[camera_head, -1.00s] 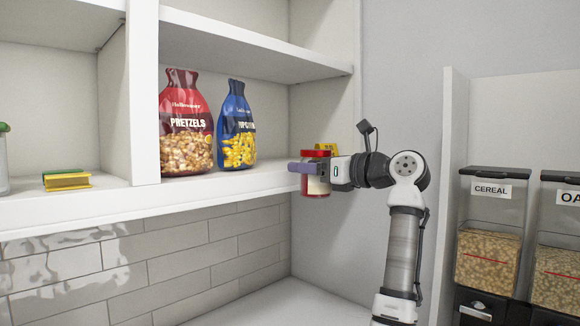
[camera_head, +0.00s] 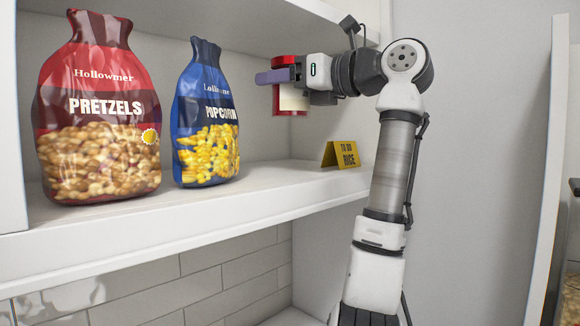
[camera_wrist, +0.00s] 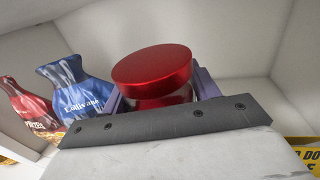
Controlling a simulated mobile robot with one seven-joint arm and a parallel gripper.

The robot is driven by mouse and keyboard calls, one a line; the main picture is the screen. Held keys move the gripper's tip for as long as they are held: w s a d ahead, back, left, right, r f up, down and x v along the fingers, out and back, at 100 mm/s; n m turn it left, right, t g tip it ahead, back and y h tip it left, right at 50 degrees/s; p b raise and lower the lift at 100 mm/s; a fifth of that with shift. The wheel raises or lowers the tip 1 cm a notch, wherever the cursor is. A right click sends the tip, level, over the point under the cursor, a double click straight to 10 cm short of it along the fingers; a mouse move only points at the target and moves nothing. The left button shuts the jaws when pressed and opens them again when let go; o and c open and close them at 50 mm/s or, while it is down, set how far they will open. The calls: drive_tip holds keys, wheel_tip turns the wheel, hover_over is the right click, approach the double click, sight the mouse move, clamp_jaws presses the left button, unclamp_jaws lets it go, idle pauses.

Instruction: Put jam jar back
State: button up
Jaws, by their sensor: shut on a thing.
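The jam jar (camera_head: 291,100) has a red lid and a pale label over red contents. My gripper (camera_head: 279,76) is shut on it and holds it upright. The jar is above the shelf board (camera_head: 300,183) in the head view, to the right of the popcorn bag. In the wrist view the red lid of the jar (camera_wrist: 153,68) fills the middle, between the purple-grey fingers (camera_wrist: 160,95). The lower part of the jar is hidden there by my gripper.
A blue popcorn bag (camera_head: 206,115) and a red pretzels bag (camera_head: 97,110) stand left on the shelf. Bare shelf lies between bag and sign. Another shelf board (camera_head: 260,25) is overhead.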

drive_tip(key=shift+f+p, duration=0.3)
drive_tip(key=shift+f, duration=4.5)
drive_tip(key=shift+f, duration=0.15)
drive_tip(key=o, duration=1.3)
drive_tip(key=shift+o, duration=0.2)
drive_tip(key=b+v, duration=0.3)
drive_tip(key=v, duration=0.9)
